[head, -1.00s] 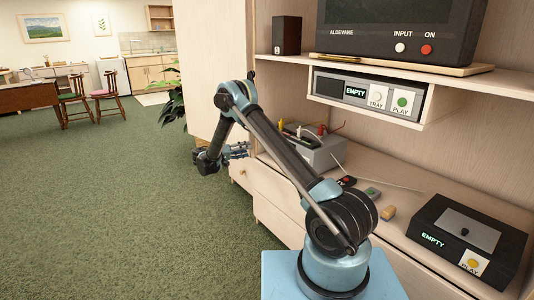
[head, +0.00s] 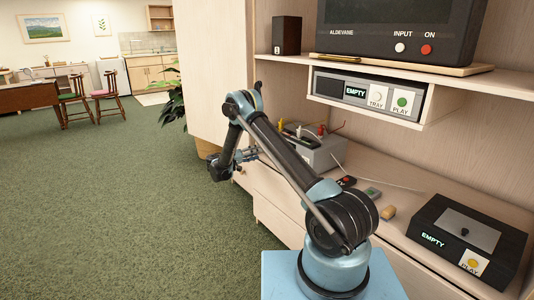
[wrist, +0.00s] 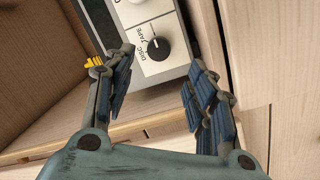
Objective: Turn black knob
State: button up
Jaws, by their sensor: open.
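The black knob (wrist: 156,49) shows in the wrist view on a white panel with the words DISC and TAPE at its left. The panel is on the front of a grey box (head: 318,152), which stands on the low cabinet in the head view; the knob itself is hidden there. My gripper (wrist: 160,62) is open, with one finger on either side of the knob in the picture. I see no contact with it. In the head view my gripper (head: 246,155) is at the left of the grey box, partly hidden by my arm.
A black player (head: 466,232), small remotes and a wooden piece (head: 388,212) lie on the low cabinet (head: 405,240). A media player (head: 368,93) hangs under the shelf with the television (head: 400,30). Cables rise from the grey box. Open green carpet lies at the left.

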jog(key=x, duration=0.8)
jog(key=shift+c, duration=0.2)
jog(key=c, duration=1)
